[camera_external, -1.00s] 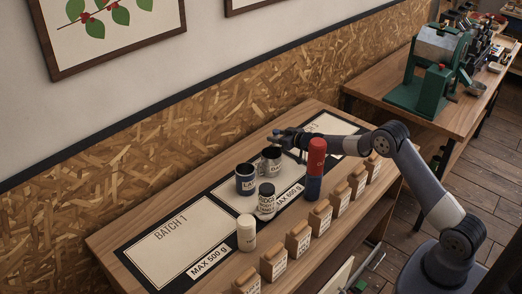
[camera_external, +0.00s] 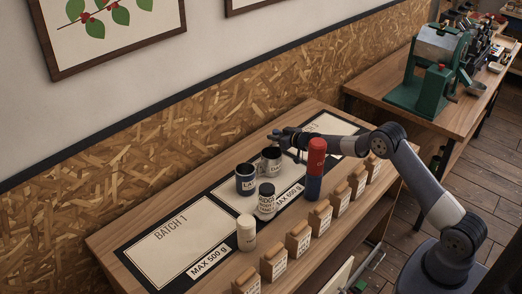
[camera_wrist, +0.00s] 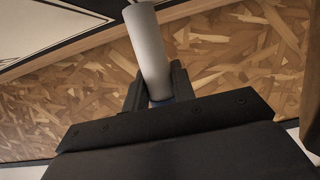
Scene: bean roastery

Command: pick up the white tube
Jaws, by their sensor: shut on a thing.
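My gripper (camera_wrist: 155,90) is shut on a white tube (camera_wrist: 148,45) in the wrist view. The tube is plain and pale, and juts out past the fingers toward the top of the picture. A bit of blue shows between the fingers at its lower end. In the external view my gripper (camera_external: 288,138) is over the far part of the table, behind the red and blue cylinder. The held tube cannot be made out clearly there.
A red and blue cylinder (camera_external: 315,172), a dark labelled cup (camera_external: 245,181), a dark open cup (camera_external: 271,160), a black-lidded jar (camera_external: 266,201) and a cream jar (camera_external: 246,233) stand on the table. Several tan bags (camera_external: 299,238) line the front edge. The BATCH 1 mat (camera_external: 170,243) is mostly clear.

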